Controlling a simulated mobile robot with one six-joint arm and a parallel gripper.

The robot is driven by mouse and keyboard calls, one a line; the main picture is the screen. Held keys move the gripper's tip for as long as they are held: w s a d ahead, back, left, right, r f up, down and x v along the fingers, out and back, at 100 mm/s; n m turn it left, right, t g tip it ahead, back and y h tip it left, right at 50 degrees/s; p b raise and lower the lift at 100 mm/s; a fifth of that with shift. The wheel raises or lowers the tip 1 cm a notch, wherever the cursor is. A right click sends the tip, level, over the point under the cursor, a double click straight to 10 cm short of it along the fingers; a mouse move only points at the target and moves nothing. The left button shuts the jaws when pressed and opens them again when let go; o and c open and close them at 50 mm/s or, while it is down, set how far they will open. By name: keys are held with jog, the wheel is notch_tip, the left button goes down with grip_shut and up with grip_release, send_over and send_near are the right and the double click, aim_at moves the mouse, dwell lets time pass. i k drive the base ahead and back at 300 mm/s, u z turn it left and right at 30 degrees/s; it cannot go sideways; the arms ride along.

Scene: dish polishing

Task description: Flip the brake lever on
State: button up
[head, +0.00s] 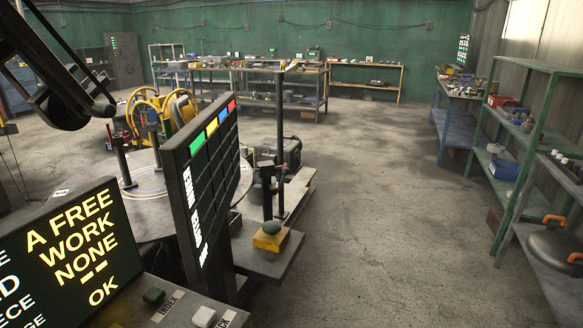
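I cannot pick out the brake lever for certain in the head view. A yellow box with a green mushroom button (271,236) sits on a grey shelf at the machine's right side. Dark upright parts (267,183) and a tall dark post (280,125) stand just behind it. A round grey table (160,208) with short dark posts stands left of them, partly hidden by a dark panel. My gripper is not recognisable in this view. A dark jointed part hangs at the top left; I cannot tell what it belongs to.
A dark board with coloured tabs (211,127) and a lit text screen (70,245) fill the near left. Green shelves (520,150) line the right. The concrete floor (380,220) between is clear.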

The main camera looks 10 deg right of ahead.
aim_at(285, 170)
jog(key=u, duration=0.05)
jog(key=i, duration=0.2)
jog(key=u, duration=0.05)
jog(key=k, duration=1.35)
jog(key=z, duration=0.4)
jog(key=i, duration=2.3)
jog(key=u, duration=0.55)
